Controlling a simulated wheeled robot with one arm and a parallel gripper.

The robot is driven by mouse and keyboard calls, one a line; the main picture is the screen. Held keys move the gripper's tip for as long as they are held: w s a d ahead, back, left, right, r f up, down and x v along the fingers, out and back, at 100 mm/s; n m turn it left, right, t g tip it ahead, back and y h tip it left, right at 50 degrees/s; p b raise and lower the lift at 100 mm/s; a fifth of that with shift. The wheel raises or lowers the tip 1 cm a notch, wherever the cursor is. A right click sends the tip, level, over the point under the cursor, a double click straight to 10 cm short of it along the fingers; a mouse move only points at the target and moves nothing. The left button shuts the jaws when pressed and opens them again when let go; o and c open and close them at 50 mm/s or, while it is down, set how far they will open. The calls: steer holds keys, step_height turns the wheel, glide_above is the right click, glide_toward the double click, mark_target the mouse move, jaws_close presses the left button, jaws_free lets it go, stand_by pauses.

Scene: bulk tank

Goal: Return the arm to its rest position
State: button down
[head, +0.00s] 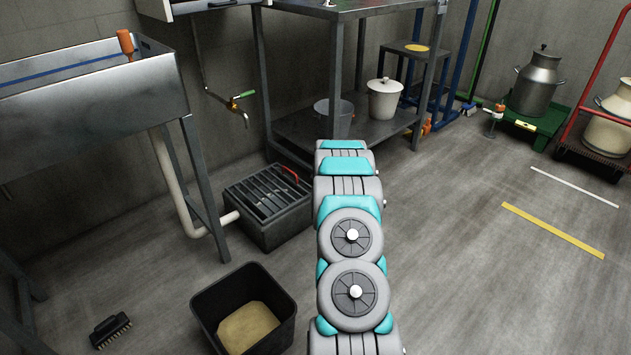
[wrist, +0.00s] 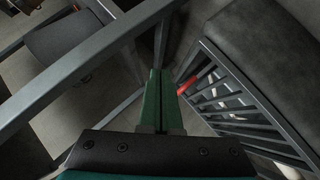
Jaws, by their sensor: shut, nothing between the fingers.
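My arm stretches forward from the bottom middle of the head view, its grey and teal links in line toward the metal table. My gripper is hidden behind the links there. In the wrist view my gripper (wrist: 158,72) shows as two green fingers lying side by side, shut with nothing between them. The fingers point down between a grey metal frame bar (wrist: 75,75) on the left and a slatted grate (wrist: 245,105) on the right. A red handle (wrist: 190,85) on the grate lies just right of the fingertips.
The drain box (head: 265,205) with its slatted top stands left of my arm. The metal table (head: 300,125) holds a grey bucket and a white lidded pot (head: 384,100). A black bin (head: 215,300) and a brush (head: 110,330) are front left. The floor at right is mostly clear.

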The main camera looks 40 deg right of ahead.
steer(key=s+a+r+m+g+y+p, duration=0.1)
steer(key=s+a+r+g+y+p, duration=0.1)
steer(key=a+r, duration=1.05)
steer(key=s+a+r+m+g+y+p, duration=0.1)
steer(key=s+a+r+g, duration=0.1)
steer(key=s+a+r, duration=0.55)
steer(key=s+a+r+m+g+y+p, duration=0.1)
steer(key=s+a+r+p, duration=0.2)
steer(key=a, duration=0.7)
steer(key=s+a+r+g+p, duration=0.1)
steer(key=s+a+r+g, duration=0.1)
steer(key=s+a, duration=0.5)
steer(key=s+a+r+m+g+y+p, duration=0.1)
steer(key=s+a+r, duration=0.4)
steer(key=s, duration=1.4)
steer(key=s+a+r+g+y+p, duration=0.1)
steer(key=s+a+r+g, duration=0.3)
steer(key=s+a, duration=0.4)
steer(key=s, duration=0.5)
steer(key=shift+s+a, duration=0.25)
steer(key=shift+a, duration=0.1)
steer(key=shift+r, duration=0.1)
